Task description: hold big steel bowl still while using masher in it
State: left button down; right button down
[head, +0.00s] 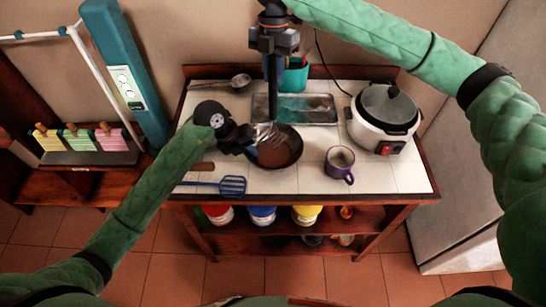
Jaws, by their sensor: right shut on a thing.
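A dark round bowl (289,158) with brown contents stands on the white tiled counter; it looks dark rather than bright steel. A masher with a wire-like metal head (268,133) stands upright with its head at the bowl's back left, inside or over the rim. My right gripper (271,76) points straight down above the bowl, shut on the masher's upper part. My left gripper (248,146) is low at the bowl's left rim, touching or very close to it. Its fingers are dark and small, so its opening and any grip on the rim are unclear.
A purple mug (340,163) stands right of the bowl, and a white rice cooker (383,118) behind it. A metal tray (318,112) and teal utensil cup (296,76) are at the back. A blue slotted turner (231,185) lies front left. A ladle (239,81) lies back left.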

aim_at(274, 57)
jog(key=shift+s+v, duration=0.25)
jog(key=shift+v, duration=0.75)
jog(key=shift+s+v, duration=0.25)
jog(key=shift+v, duration=0.75)
jog(key=shift+r, duration=0.2)
jog(key=shift+s+v, duration=0.2)
jog(key=shift+v, duration=0.75)
jog(key=shift+s+v, duration=0.25)
jog(key=shift+v, duration=0.65)
jog(key=shift+r, duration=0.1)
pick_arm(q)
jog(key=c, duration=1.6)
grip_release()
jog(key=v, duration=1.2)
